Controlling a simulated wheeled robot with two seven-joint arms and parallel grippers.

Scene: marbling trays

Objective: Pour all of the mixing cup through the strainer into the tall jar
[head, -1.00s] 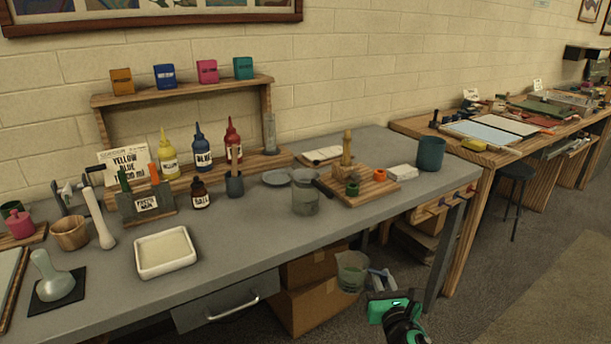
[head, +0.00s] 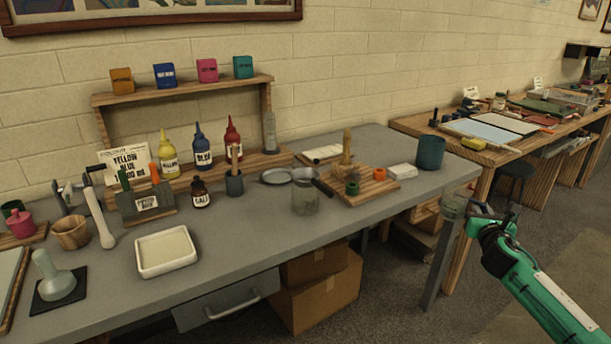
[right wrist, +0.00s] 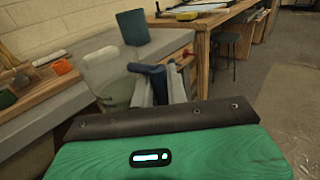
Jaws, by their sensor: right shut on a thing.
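My right gripper (head: 474,211) is shut on a clear, see-through cup (head: 454,206), which I take to be the mixing cup. It holds the cup roughly upright in front of the bench's right end. In the right wrist view the cup (right wrist: 108,82) is beside the fingers (right wrist: 150,86), with pale greenish contents low in it. A clear glass jar (head: 304,203), seemingly the tall jar, stands on the bench near its front edge. The strainer (head: 307,174) appears to sit over its mouth, its dark handle (head: 322,187) pointing right. My left gripper is out of view.
A wooden board (head: 350,196) with small tools lies right of the jar. A white block (head: 402,172) and a teal container (head: 431,153) stand near the bench's right end. A grey dish (head: 276,177) lies behind the jar; a white tray (head: 166,268) is at front left.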

